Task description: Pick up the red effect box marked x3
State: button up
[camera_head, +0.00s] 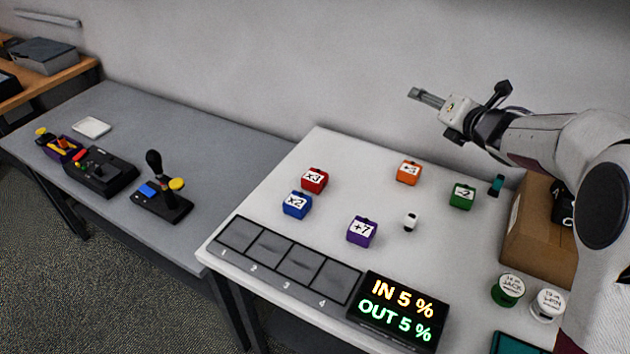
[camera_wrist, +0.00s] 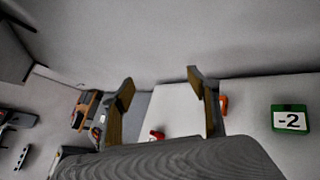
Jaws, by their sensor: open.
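The red effect box marked x3 (camera_head: 314,180) sits upright on the white table, behind the blue box marked x2 (camera_head: 297,205). In the wrist view a red box (camera_wrist: 157,135) shows partly between the fingers, cut off by my gripper body. My gripper (camera_head: 428,97) is raised above the back of the table, to the right of the red box and well apart from it. In the wrist view its two fingers (camera_wrist: 160,88) are spread with nothing between them.
Other boxes on the table are orange (camera_head: 408,172), green (camera_head: 462,196) marked -2, and purple (camera_head: 362,231) marked +7. A small white object (camera_head: 410,222) stands near the purple box. A slotted tray (camera_head: 285,262) and display (camera_head: 397,311) line the front. A cardboard box (camera_head: 540,235) stands right.

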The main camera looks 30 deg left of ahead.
jog(key=s+a+f+n+g+y, duration=0.3)
jog(key=a+f+n+g, duration=0.1)
jog(key=a+f+n, duration=0.5)
jog(key=n+g+y, duration=0.1)
jog(key=n+g, duration=0.5)
jog(key=n, duration=0.1)
send_near(322, 179)
jog(key=x, duration=0.4)
jog(key=shift+w+a+f, duration=0.15)
jog(key=shift+w, duration=0.1)
jog(key=shift+x, duration=1.3)
jog(key=shift+a, duration=0.1)
jog(key=shift+x, duration=2.5)
jog(key=shift+s, duration=0.2)
jog(key=c, duration=1.3)
